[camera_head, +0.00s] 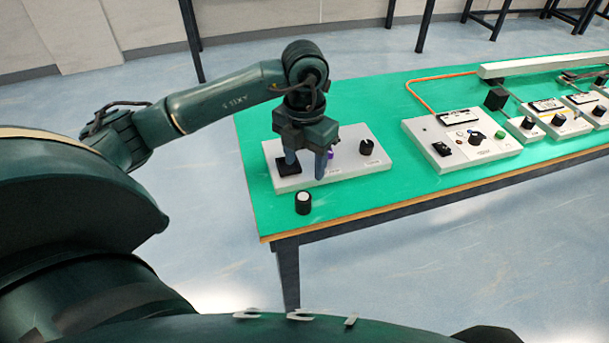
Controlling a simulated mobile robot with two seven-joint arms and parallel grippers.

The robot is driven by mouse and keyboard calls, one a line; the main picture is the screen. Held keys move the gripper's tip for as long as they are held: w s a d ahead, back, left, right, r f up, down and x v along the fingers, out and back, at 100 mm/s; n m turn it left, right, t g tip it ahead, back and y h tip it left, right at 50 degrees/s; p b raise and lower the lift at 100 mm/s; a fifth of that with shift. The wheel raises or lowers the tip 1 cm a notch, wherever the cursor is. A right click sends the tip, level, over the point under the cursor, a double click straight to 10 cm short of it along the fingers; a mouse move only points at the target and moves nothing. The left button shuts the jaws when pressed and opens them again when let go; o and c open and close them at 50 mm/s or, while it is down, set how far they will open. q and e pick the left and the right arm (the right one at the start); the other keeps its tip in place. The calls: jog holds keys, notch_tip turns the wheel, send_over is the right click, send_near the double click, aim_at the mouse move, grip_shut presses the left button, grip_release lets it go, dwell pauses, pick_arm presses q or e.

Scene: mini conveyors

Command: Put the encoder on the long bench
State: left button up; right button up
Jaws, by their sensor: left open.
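The long bench (390,105) has a green top with a wooden edge and dark legs. A small black cylinder with a pale top (303,203), which may be the encoder, stands upright on the green top near the front left corner. My left gripper (306,167) points down over a white panel (345,172), behind and above that cylinder and apart from it. Its two fingers are spread, with nothing seen between them. They partly hide the panel and a purple part (330,155) on it. My right gripper is out of view.
The white panel also carries a black square block (288,167) and a black knob (366,147). A larger white control box (462,142) with a green button stands to the right. Green surface is clear between the panel and the control box.

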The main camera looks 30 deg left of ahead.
pick_arm(q)
jog(key=s+d+m+g+h, duration=0.15)
jog(key=s+d+h, duration=0.35)
jog(key=d, duration=0.5)
jog(key=s+d+m+g+h, duration=0.15)
jog(key=s+d+h, duration=0.35)
jog(key=d, duration=0.5)
jog(key=w+d+r+n+t+h, duration=0.2)
jog(key=d+r+n+t+h, duration=0.2)
jog(key=r+n+t+h, duration=0.6)
jog(key=w+a+f+n+t+y, duration=0.25)
jog(key=f+n+t+y, duration=0.2)
jog(key=n, duration=0.45)
jog(key=w+a+f+n+t+y, duration=0.1)
jog(key=a+f+n+t+y, duration=0.25)
jog(key=n+t, duration=0.45)
jog(key=s+a+f+n+g+y, duration=0.2)
jog(key=s+f+n+g+y, duration=0.1)
jog(key=f, duration=0.5)
jog(key=s+a+f+n+g+y, duration=0.2)
jog(key=s+f+n+g+y, duration=0.2)
jog(key=f+n, duration=0.3)
jog(key=shift+s+f+n+g+y, duration=0.3)
jog(key=shift+s+f+g, duration=0.2)
jog(key=shift+s, duration=0.1)
